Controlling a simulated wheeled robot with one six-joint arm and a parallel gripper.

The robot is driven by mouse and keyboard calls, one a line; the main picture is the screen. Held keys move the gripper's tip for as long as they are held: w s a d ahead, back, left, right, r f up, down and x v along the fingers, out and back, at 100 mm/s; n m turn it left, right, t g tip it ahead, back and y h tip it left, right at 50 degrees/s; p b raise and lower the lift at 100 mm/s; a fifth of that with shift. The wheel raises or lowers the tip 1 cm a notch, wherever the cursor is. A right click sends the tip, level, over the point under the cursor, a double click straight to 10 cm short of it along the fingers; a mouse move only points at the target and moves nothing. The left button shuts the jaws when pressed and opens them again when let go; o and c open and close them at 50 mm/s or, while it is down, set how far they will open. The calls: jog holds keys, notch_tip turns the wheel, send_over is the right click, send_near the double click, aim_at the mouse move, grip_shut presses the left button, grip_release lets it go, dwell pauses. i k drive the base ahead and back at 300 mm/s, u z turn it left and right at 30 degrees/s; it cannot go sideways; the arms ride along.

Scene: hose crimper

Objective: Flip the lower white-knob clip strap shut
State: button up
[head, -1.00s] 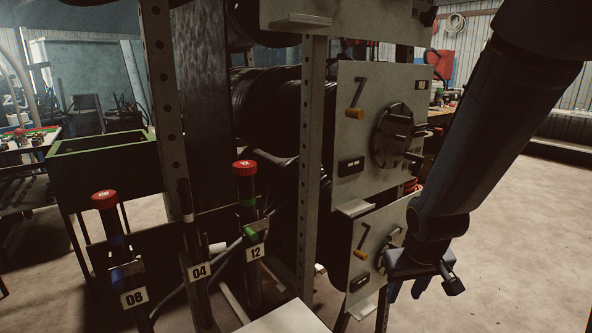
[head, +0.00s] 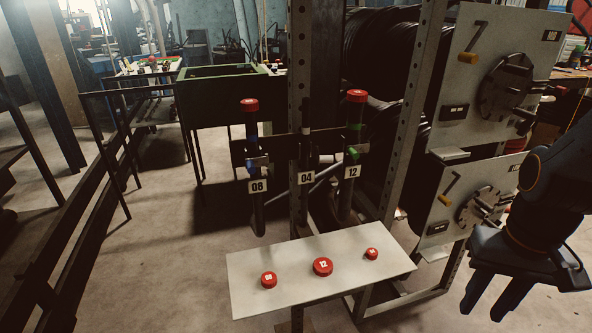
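My gripper (head: 490,305) hangs at the right edge in the head view, fingers pointing down, with a gap between them and nothing held. It is in front of and right of the lower grey reel panel (head: 440,205). No strap with a white knob can be made out. Three upright tubes stand at the rack post, labelled 08 (head: 257,200), 04 (head: 306,150) and 12 (head: 345,195). Tubes 08 and 12 have red caps. A blue clip (head: 252,148) is on tube 08 and a green clip (head: 352,154) on tube 12. Details of these clips are too small to tell.
The upper reel panel (head: 500,70) is above the lower one. A dark rail frame (head: 85,200) runs at left. Floor between is clear.

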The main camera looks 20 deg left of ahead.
aim_at(321, 158)
jog(key=u, duration=0.7)
jog(key=i, duration=0.25)
jog(key=u, duration=2.3)
jog(key=k, duration=0.95)
jog(key=z, duration=1.3)
jog(key=i, duration=0.5)
jog(key=z, duration=0.05)
